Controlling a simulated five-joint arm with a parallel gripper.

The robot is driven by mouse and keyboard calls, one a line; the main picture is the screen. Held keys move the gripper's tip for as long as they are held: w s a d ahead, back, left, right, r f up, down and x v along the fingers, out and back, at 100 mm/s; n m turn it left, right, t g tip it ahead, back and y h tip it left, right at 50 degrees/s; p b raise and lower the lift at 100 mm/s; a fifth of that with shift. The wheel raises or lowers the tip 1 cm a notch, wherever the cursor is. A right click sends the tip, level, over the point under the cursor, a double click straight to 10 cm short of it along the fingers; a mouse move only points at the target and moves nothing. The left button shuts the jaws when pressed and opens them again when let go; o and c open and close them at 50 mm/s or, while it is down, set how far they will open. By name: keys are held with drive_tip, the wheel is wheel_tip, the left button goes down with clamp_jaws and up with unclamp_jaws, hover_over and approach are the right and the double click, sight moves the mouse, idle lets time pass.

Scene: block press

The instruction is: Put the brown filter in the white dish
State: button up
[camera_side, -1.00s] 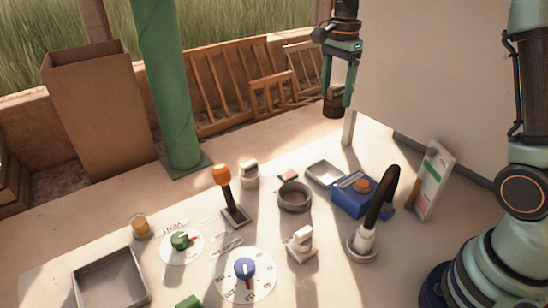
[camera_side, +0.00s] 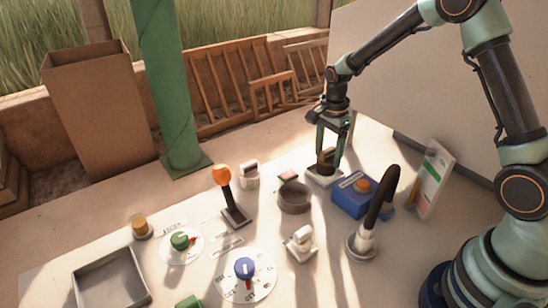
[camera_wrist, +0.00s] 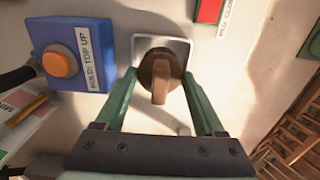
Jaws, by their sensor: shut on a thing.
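The brown filter (camera_side: 325,156) is between the fingers of my gripper (camera_side: 331,142), which is shut on it. In the wrist view the filter (camera_wrist: 160,78) is a round brown piece with a raised bar, held between the green fingertips (camera_wrist: 160,86).
A blue box (camera_side: 350,200) with an orange button stands close on the right of the dish, with a black lever (camera_side: 380,205) in front. An orange-topped lever (camera_side: 224,185) stands farther left.

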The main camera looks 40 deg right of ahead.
sight(329, 150)
drive_tip(key=shift+f, duration=0.75)
drive_tip(key=shift+f, duration=0.1)
drive_tip(key=o, duration=1.5)
wheel_tip(329, 150, up, 12)
drive_tip(key=shift+r, duration=0.2)
drive_tip(key=shift+s+a+r+n+t, duration=1.05)
drive_tip(key=shift+s+r+n, duration=0.4)
drive_tip(key=shift+s+n, duration=1.4)
drive_tip(key=shift+s+a+r+n+t, duration=0.8)
drive_tip(key=shift+s+a+r+n, duration=0.5)
drive_tip(key=shift+s+n, duration=1.55)
drive_tip(key=shift+s+a+r+n+t, duration=0.95)
drive_tip(key=shift+s+r+n, duration=1.05)
drive_tip(key=shift+n, duration=1.3)
